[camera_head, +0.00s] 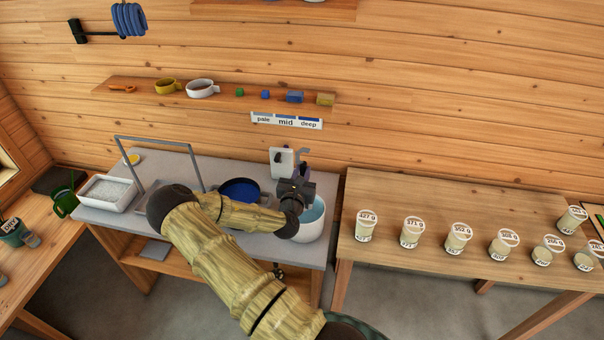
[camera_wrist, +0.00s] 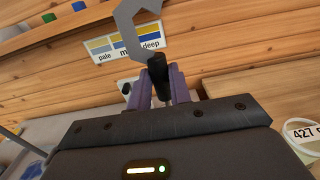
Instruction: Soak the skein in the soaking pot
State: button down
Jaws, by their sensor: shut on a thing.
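The white pot (camera_head: 308,232) holding light blue liquid stands at the right end of the grey bench, partly behind my wrist. My gripper (camera_head: 300,176) is above this pot. In the wrist view, my gripper (camera_wrist: 160,92) has its purple fingers shut on the dark handle of a grey hook tool (camera_wrist: 130,30). The hook (camera_head: 302,152) points up, and no yarn shows on it. A blue coiled bundle (camera_head: 129,20), which looks like a skein, hangs from a black wall peg at the upper left. I cannot tell whether a skein is inside the pot.
A blue-filled dark pan (camera_head: 238,190), a metal frame (camera_head: 160,143) and a white tray (camera_head: 84,197) are on the grey bench (camera_head: 222,164). Several labelled jars (camera_head: 411,233) stand on the right table (camera_head: 390,190). A wall shelf (camera_head: 222,92) holds mugs and small blocks.

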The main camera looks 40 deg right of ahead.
notch_tip(320, 180, down, 12)
jog(key=b, duration=1.1)
dwell(0.4)
dwell(3.7)
jog(key=shift+r+p, duration=3.5)
jog(key=shift+r, duration=2.55)
